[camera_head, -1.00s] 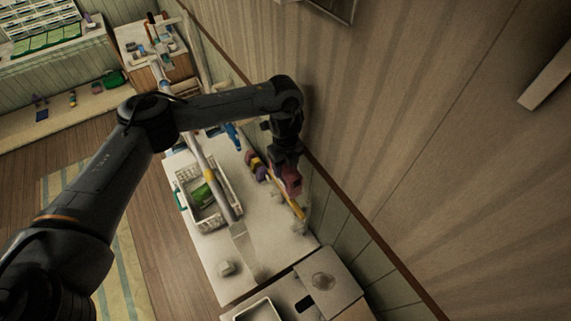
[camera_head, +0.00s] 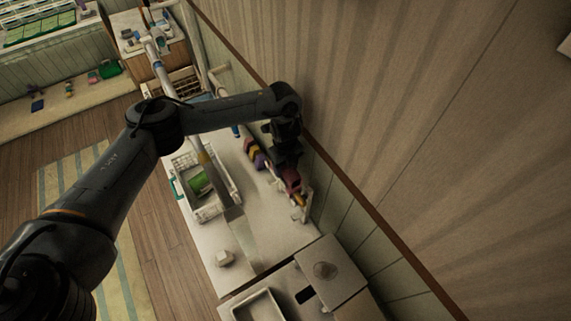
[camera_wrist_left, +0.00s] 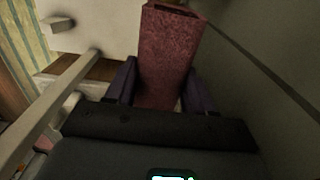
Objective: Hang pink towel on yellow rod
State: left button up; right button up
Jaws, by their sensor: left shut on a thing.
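My left gripper (camera_head: 289,167) is over the counter beside the wall, shut on the pink towel (camera_head: 291,180). In the left wrist view the towel (camera_wrist_left: 165,55) is a folded reddish-pink slab between the two fingers (camera_wrist_left: 160,85). In the head view the towel is over the yellow rod (camera_head: 299,200), of which a short piece shows near its white end post (camera_head: 304,212). The gripper and towel hide much of the rod, so I cannot tell whether the towel touches it. My right gripper is not in view.
Purple and yellow folded pieces (camera_head: 254,154) are behind the gripper along the wall. A white basket (camera_head: 210,214) holds a green item (camera_head: 197,184). The counter front (camera_head: 270,238) has clear room; a small white block (camera_head: 225,258) sits there.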

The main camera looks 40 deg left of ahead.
pick_arm(q)
jog(key=shift+f+b, duration=1.35)
jog(key=shift+f, duration=1.6)
jog(key=shift+f+b, duration=0.45)
jog(key=shift+b, duration=0.05)
jog(key=o, duration=1.3)
